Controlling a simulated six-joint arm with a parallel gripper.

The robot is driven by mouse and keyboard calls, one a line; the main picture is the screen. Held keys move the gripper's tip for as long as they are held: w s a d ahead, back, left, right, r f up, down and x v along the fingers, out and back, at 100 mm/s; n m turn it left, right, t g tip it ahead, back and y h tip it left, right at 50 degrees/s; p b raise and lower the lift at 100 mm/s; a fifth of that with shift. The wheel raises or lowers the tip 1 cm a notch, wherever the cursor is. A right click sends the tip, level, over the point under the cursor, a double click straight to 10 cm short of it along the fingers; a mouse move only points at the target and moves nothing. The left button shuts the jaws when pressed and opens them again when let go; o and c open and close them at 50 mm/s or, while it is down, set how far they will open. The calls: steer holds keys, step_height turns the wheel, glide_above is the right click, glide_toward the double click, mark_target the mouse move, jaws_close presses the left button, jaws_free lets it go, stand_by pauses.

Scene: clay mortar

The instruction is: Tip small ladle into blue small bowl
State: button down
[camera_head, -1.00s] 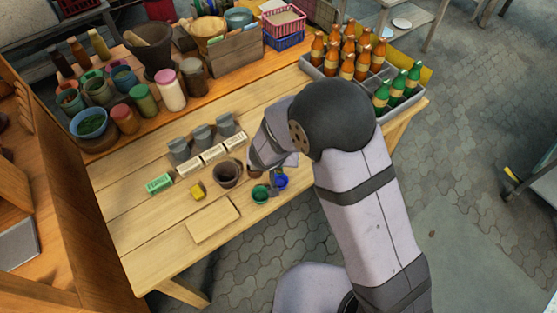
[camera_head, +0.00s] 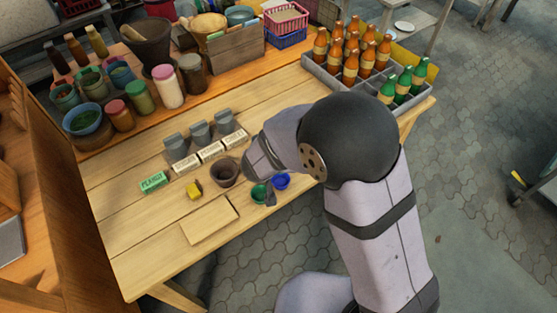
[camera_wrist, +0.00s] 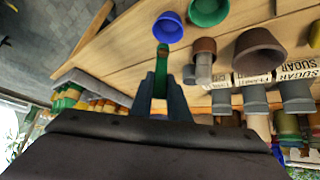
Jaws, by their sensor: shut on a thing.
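The blue small bowl (camera_head: 281,182) sits on the table near its front edge, and it also shows at the top of the wrist view (camera_wrist: 168,27). My gripper (camera_wrist: 161,85) is shut on a thin green piece with a brown band, which I take to be the small ladle (camera_wrist: 162,58). Its upper end appears just below the blue bowl in the wrist view. Whether it touches the bowl, and what the ladle holds, I cannot tell. In the head view my wrist hides most of the gripper and the ladle.
A green bowl (camera_head: 260,193) stands beside the blue one. A brown pot (camera_head: 224,172), a yellow block (camera_head: 194,189) and a flat board (camera_head: 208,220) lie to the left. Grey scoops with labelled boxes stand behind. A bottle crate (camera_head: 345,82) is at the back right.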

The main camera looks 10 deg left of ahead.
steer(key=shift+s+a+f+t+h+b, duration=0.15)
steer(key=shift+s+f+t+b, duration=0.45)
steer(key=shift+b, duration=2.35)
steer(key=shift+s+a+f+t+h+b, duration=0.2)
steer(key=shift+t+b, duration=0.75)
steer(key=shift+b, duration=2)
steer(key=shift+s+d+f+t+h+b, duration=0.15)
steer(key=shift+s+f+t+b, duration=0.35)
steer(key=shift+b, duration=2.45)
steer(key=t+b, duration=0.1)
steer(key=b, duration=0.1)
steer(key=f+t+b, duration=0.1)
steer(key=b, duration=0.1)
steer(key=s+f+t+b, duration=0.1)
steer(key=b, duration=0.1)
steer(key=shift+a+n+t+h+b, duration=0.3)
steer(key=shift+t, duration=0.05)
steer(key=shift+s+t+b, duration=0.2)
steer(key=shift+t+b, duration=0.1)
steer(key=shift+b, duration=0.25)
steer(key=shift+r, duration=0.1)
